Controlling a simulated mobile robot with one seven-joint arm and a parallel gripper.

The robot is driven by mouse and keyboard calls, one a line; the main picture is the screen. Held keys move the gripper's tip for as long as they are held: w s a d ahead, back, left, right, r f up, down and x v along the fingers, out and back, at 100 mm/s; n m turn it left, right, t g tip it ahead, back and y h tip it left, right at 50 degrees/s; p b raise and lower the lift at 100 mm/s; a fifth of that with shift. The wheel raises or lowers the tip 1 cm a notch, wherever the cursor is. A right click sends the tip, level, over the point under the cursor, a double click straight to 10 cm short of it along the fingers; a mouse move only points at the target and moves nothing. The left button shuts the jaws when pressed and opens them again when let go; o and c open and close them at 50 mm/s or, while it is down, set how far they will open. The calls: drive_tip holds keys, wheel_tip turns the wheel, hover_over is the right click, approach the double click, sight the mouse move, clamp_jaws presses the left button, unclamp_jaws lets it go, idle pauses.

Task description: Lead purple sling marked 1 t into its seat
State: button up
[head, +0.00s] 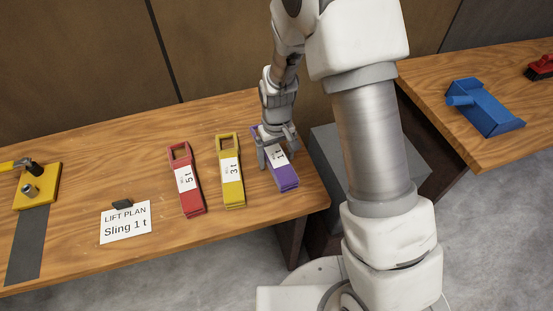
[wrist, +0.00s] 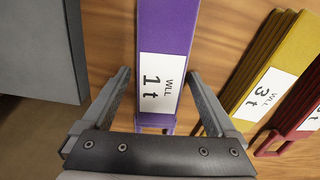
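The purple sling marked 1 t (head: 285,175) lies on the wooden table near its right end, right of the yellow sling. It also shows in the wrist view (wrist: 166,30), with its white "WLL 1 t" label facing up. My gripper (head: 277,160) is over the sling's labelled part. In the wrist view its two fingers (wrist: 160,80) are spread, one on each side of the sling, with gaps between them and it. I cannot tell how far the fingertips are above the table. No seat is clearly identifiable.
A yellow sling marked 3 t (head: 231,185) and a red sling marked 5 t (head: 190,200) lie to the left. A card (head: 126,223) reads "LIFT PLAN Sling 1 t". A blue fixture (head: 487,110) sits on the right table.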

sight(280, 157)
clamp_jaws()
drive_tip(key=shift+r, duration=0.1)
idle(0.4)
drive_tip(key=shift+r, duration=0.5)
drive_tip(key=r, duration=0.3)
drive_tip(key=shift+s+d+r, duration=0.25)
drive_tip(key=shift+d+r, duration=0.1)
drive_tip(key=shift+d, duration=0.05)
drive_tip(key=s+d+r, duration=0.6)
drive_tip(key=d, duration=0.2)
drive_tip(key=shift+s+d, duration=0.25)
drive_tip(key=shift+s, duration=0.05)
drive_tip(key=w+d+f+m, duration=0.3)
drive_tip(key=w+f+m, duration=0.1)
drive_tip(key=w, duration=0.3)
drive_tip(key=shift+w+f, duration=0.15)
drive_tip(key=shift+f, duration=0.6)
